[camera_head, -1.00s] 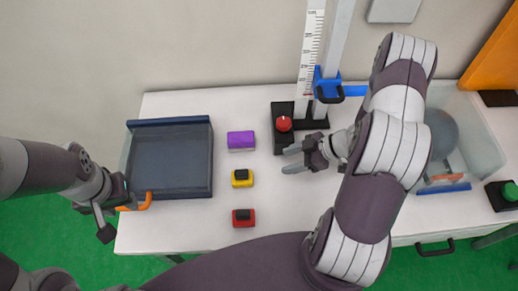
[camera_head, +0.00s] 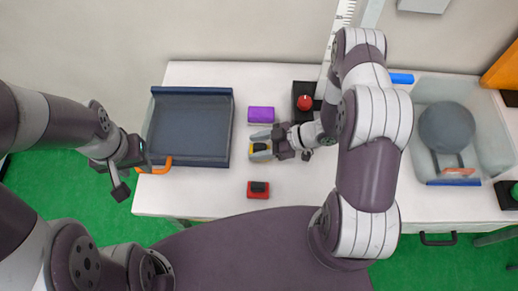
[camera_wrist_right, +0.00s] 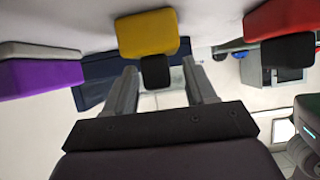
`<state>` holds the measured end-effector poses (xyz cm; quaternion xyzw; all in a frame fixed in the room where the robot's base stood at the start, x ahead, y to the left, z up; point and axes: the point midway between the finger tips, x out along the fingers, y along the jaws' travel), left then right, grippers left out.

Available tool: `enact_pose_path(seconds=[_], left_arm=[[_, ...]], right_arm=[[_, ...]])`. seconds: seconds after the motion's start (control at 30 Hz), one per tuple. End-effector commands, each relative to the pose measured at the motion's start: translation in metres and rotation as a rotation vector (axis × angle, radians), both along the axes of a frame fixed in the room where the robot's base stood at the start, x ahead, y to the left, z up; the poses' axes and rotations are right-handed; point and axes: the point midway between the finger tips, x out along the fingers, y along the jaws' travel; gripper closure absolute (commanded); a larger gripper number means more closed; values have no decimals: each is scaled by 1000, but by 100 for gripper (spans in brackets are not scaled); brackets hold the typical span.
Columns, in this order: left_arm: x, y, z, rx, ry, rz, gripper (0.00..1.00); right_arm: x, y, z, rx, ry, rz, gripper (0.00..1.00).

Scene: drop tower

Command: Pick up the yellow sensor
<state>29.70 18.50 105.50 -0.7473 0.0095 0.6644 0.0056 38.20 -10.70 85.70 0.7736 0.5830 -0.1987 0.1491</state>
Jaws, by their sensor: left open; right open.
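The yellow sensor (camera_head: 260,148), a small yellow block with a black part, sits on the white table between the purple block and the red sensor. It also shows in the right wrist view (camera_wrist_right: 146,33), its black part between the fingertips. My right gripper (camera_head: 260,145) is open, with its fingers to either side of the sensor; the fingers partly hide it in the head view. The right wrist view shows the open fingers (camera_wrist_right: 159,72) apart from each other. My left gripper (camera_head: 132,172) is open and empty at the table's left edge, near the tray's orange handle.
A dark blue tray (camera_head: 192,91) lies to the left. The purple block (camera_head: 261,115) is behind the sensor and the red sensor (camera_head: 258,190) in front. A red button box (camera_head: 305,101) stands behind. A clear bin (camera_head: 497,143) with a grey ball (camera_head: 446,127) is at right.

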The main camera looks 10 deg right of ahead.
Motion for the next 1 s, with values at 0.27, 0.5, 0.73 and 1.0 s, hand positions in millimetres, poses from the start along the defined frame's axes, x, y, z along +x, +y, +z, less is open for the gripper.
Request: enact_pose_path(seconds=[0.27, 0.5, 0.73, 1.0], left_arm=[[0, 0, -1, 0, 0, 0, 58], [0, 0, 0, 0, 0, 0, 58], [0, 0, -3, 0, 0, 0, 58], [0, 0, -7, 0, 0, 0, 58]], right_arm=[[0, -1, 0, 0, 0, 0, 86], [0, -1, 1, 0, 0, 0, 86], [1, -1, 20, -1, -3, 0, 86], [-34, -14, 63, -1, 0, -5, 86]])
